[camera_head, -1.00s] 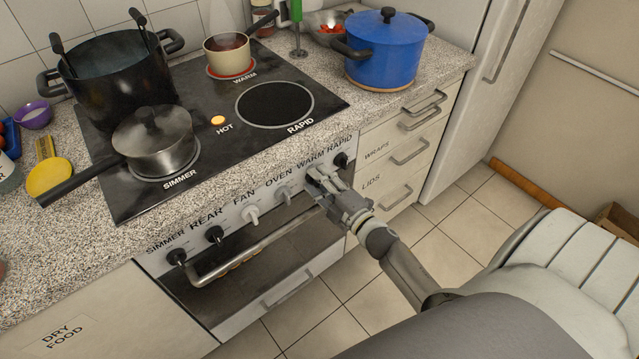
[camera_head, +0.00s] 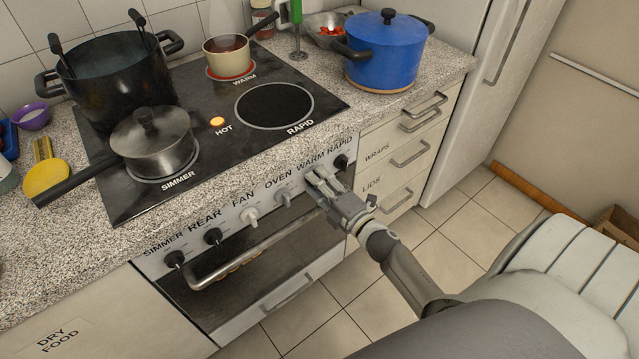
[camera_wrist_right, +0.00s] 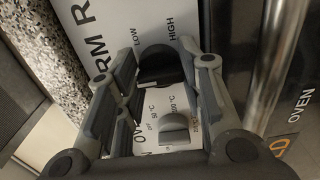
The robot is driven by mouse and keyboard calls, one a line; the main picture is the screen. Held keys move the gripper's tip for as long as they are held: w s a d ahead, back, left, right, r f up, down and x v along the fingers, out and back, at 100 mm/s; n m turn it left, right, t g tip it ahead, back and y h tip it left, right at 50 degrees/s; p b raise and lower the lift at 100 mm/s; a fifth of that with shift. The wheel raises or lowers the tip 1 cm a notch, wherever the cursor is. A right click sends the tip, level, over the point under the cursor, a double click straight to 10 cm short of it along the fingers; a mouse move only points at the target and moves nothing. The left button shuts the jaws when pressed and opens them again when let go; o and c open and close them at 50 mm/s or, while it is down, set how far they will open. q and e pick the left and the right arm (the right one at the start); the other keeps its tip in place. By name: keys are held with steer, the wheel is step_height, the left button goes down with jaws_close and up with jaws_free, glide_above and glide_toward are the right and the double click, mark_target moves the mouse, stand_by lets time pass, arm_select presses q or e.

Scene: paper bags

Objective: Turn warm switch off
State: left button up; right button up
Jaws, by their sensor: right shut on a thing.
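The stove's control panel carries a row of knobs under printed labels. My right gripper (camera_head: 315,177) is at the WARM position, and its fingers hide that knob in the head view. In the right wrist view, the gripper (camera_wrist_right: 158,88) has its fingers around a black knob (camera_wrist_right: 160,67) beside LOW and HIGH marks; I take it as the warm switch. The warm burner (camera_head: 246,77) shows a glowing red ring under a small cream pot (camera_head: 227,57). My left gripper is not in view.
The black rapid knob (camera_head: 341,161) and pale oven knob (camera_head: 285,197) flank my right gripper. The oven handle (camera_head: 270,238) runs below the panel. A blue pot (camera_head: 385,55) stands on the counter. The orange HOT light (camera_head: 217,121) is lit.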

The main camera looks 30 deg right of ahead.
steer(key=o, duration=1.1)
steer(key=shift+c, duration=0.2)
steer(key=shift+s, duration=0.15)
steer(key=s, duration=1.1)
steer(key=shift+s+d, duration=0.35)
steer(key=shift+d, duration=0.1)
steer(key=s+a+f+m+g+h, duration=0.1)
steer(key=s+f+m+g, duration=0.15)
steer(key=f, duration=0.65)
steer(key=s+a+f+m+g, duration=0.2)
steer(key=s+f+m, duration=0.15)
steer(key=f, duration=0.55)
steer(key=s+a+f+m+g+h, duration=0.1)
steer(key=s+f+m+g, duration=0.2)
steer(key=f, duration=0.6)
steer(key=s+a+f+m+g+p, duration=0.1)
steer(key=s+a+f+m+g, duration=0.2)
steer(key=s+f, duration=0.5)
steer(key=s+a+f+m+g, duration=0.3)
steer(key=s+f+g, duration=0.3)
steer(key=s, duration=0.9)
step_height(320, 180, down, 3)
steer(key=shift+s+m+y+p, duration=0.25)
steer(key=shift+m+y+p, duration=0.15)
steer(key=shift+m, duration=0.4)
